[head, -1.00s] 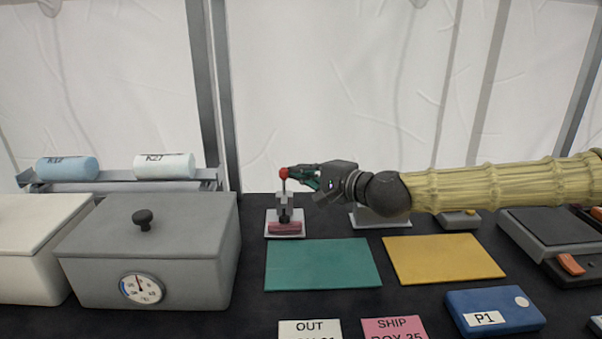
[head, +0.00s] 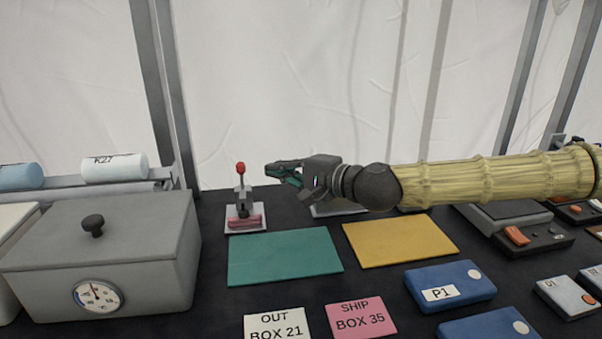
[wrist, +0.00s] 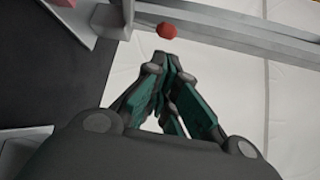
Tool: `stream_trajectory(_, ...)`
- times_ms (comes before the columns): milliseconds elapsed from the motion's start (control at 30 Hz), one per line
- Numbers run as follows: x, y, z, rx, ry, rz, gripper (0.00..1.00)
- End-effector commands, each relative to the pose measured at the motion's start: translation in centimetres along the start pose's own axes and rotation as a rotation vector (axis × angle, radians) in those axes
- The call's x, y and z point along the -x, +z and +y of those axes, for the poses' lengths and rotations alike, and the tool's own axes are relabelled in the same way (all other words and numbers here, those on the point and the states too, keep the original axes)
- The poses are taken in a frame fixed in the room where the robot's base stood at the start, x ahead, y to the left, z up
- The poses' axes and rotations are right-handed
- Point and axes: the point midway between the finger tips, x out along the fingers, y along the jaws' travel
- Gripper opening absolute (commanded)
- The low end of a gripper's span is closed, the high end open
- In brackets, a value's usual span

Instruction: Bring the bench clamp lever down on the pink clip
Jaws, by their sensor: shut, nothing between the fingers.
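The bench clamp (head: 243,197) stands on a light base plate at the back of the bench. Its lever points up, with a red knob (head: 240,167) on top. The pink clip (head: 245,221) lies on the plate at the clamp's foot. My gripper (head: 268,170) is shut and empty, to the right of the red knob with a gap between them. In the wrist view the red knob (wrist: 167,30) shows just beyond the closed fingertips (wrist: 160,62); the pink clip is partly in view at the top edge (wrist: 66,3).
A grey lidded box (head: 110,255) with a dial stands left of the clamp. A green mat (head: 285,256) and a yellow mat (head: 400,242) lie in front. Blue box P1 (head: 465,280) and a rail with cylinders (head: 115,167) are further aside.

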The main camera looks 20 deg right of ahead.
Motion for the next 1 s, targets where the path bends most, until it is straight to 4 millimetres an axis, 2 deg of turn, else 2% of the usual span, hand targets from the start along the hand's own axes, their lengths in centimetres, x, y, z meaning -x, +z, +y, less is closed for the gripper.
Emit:
stream_trajectory(400, 2.9, 0.0, -0.1, 0.001, -0.003, -0.001, 0.00)
stream_trajectory(1000, 5.4, 0.0, 0.0, 0.000, -0.001, -0.002, 0.00)
